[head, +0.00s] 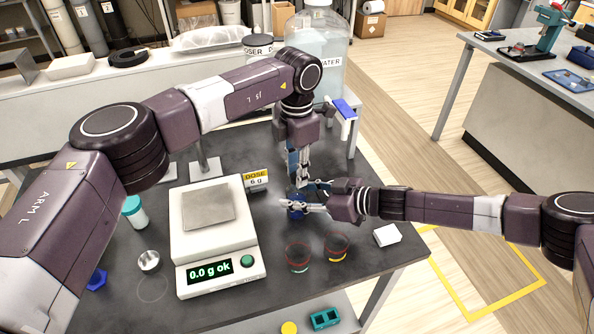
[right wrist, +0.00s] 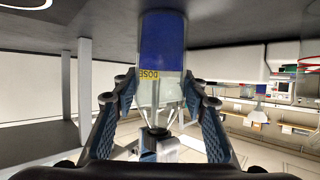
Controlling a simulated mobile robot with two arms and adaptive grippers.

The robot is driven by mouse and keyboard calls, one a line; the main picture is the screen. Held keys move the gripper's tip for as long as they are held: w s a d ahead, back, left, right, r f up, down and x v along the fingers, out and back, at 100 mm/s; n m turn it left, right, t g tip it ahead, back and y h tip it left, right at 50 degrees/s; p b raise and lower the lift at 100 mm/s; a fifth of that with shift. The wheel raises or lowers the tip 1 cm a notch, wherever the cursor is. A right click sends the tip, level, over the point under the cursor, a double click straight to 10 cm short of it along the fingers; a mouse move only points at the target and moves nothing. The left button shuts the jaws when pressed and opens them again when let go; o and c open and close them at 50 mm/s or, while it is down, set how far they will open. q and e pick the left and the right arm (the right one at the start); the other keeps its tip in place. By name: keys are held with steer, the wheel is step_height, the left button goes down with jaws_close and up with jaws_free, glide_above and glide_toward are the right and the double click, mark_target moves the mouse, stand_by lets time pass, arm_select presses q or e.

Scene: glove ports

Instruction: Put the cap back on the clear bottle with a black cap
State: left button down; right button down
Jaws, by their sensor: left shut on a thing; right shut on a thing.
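The clear bottle (right wrist: 162,45), with blue in its lower part, is between the fingers of my right gripper (right wrist: 160,100). The right wrist view shows it upside down. In the head view, my right gripper (head: 308,199) is shut on it, and its blue part (head: 295,213) shows below the fingers. My left gripper (head: 301,181) comes down from above and is shut at the bottle's neck end. It also shows at the bottom of the right wrist view (right wrist: 156,146). The black cap is mostly hidden among the left fingers, and I cannot tell whether it touches the neck.
A scale (head: 216,229) reading 0.0 g stands left of the grippers, with a DOSE 6 g sign (head: 256,180) behind it. Two red-rimmed glass dishes (head: 298,257) (head: 337,245) and a white block (head: 387,235) are in front. A large water jug (head: 330,80) stands behind.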

arm_select(q)
steer(key=m, duration=0.7)
steer(key=c, duration=1.7)
jaws_free()
steer(key=shift+r, duration=0.1)
steer(key=shift+r, duration=2.15)
steer(key=shift+c, duration=0.2)
steer(key=n, duration=0.2)
steer(key=r+n, duration=0.1)
steer(key=n, duration=0.3)
steer(key=shift+r, duration=0.35)
steer(key=n, duration=0.2)
steer(key=r+n, duration=0.1)
steer(key=shift+n, duration=0.4)
steer(key=n, duration=0.4)
steer(key=shift+r, duration=0.4)
